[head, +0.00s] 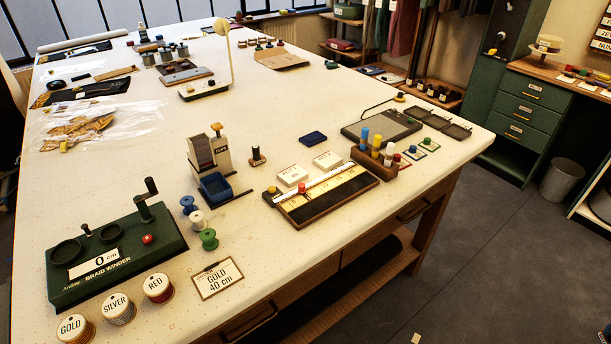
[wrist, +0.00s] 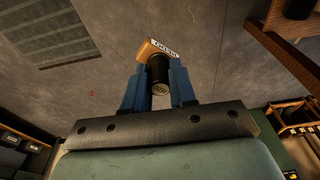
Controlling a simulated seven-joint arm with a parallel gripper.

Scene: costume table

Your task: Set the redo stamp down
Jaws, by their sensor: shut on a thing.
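My gripper (wrist: 159,70) shows in the wrist view, its two blue fingers shut on the black handle of a stamp (wrist: 146,52). The stamp has a wooden block at its far end with a white label, whose small lettering I cannot read surely. It is held clear of any surface in that view. Neither my gripper nor the held stamp shows in the head view. A similar stamp with a dark handle (head: 257,155) stands upright on the white table (head: 330,105), right of the card dispenser.
The card dispenser (head: 210,160) with its blue tray stands mid-table. A ruler board (head: 325,200), a peg block (head: 372,165), a grey pad (head: 380,125) and a dark blue pad (head: 313,139) lie to the right. The braid winder (head: 115,250) is front left. Bare table lies behind the dispenser.

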